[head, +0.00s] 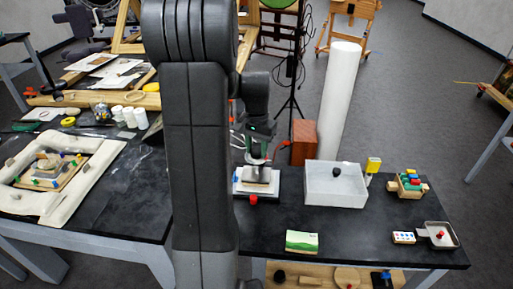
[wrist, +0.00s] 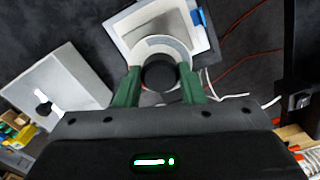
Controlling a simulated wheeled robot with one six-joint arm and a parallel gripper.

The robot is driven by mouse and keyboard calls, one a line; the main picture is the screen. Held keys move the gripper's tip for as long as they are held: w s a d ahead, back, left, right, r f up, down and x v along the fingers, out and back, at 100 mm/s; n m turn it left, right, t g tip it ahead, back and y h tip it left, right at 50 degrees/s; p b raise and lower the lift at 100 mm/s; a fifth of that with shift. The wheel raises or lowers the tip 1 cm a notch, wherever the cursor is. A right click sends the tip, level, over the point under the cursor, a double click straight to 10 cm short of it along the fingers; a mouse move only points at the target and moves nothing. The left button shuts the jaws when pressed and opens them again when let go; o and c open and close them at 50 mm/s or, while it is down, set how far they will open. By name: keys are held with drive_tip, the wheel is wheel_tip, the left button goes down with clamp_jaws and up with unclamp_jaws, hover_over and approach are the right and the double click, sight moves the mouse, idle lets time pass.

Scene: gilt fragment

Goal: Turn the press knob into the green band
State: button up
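The press (head: 242,187) stands on the dark table, a pale base with a light ring-shaped part; it also shows at the top of the wrist view (wrist: 132,28). A round black knob (wrist: 159,74) faces the wrist camera at the press's middle. My gripper (wrist: 160,75) has its two green fingers on either side of this knob, close to its edges; I cannot tell whether they touch it. In the head view my gripper (head: 258,150) is above the press, partly behind my arm. I cannot make out a green band on the press.
Right of the press is a white box (head: 335,190) with a black knob-like part. A yellow object (head: 373,165), coloured blocks (head: 411,184) and a small tray (head: 438,235) are farther right. A green-and-white block (head: 301,241) lies at the front edge. A framed piece (head: 55,180) is left.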

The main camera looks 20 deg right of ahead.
sight(256, 149)
drive_tip(key=o, duration=0.4)
drive_tip(key=shift+o, duration=0.2)
wheel_tip(256, 149, up, 14)
drive_tip(key=shift+b, duration=0.45)
drive_tip(key=shift+f, duration=0.2)
wheel_tip(256, 149, down, 14)
drive_tip(key=shift+r+p, duration=0.1)
drive_tip(key=shift+p, duration=0.4)
drive_tip(key=shift+r, duration=0.1)
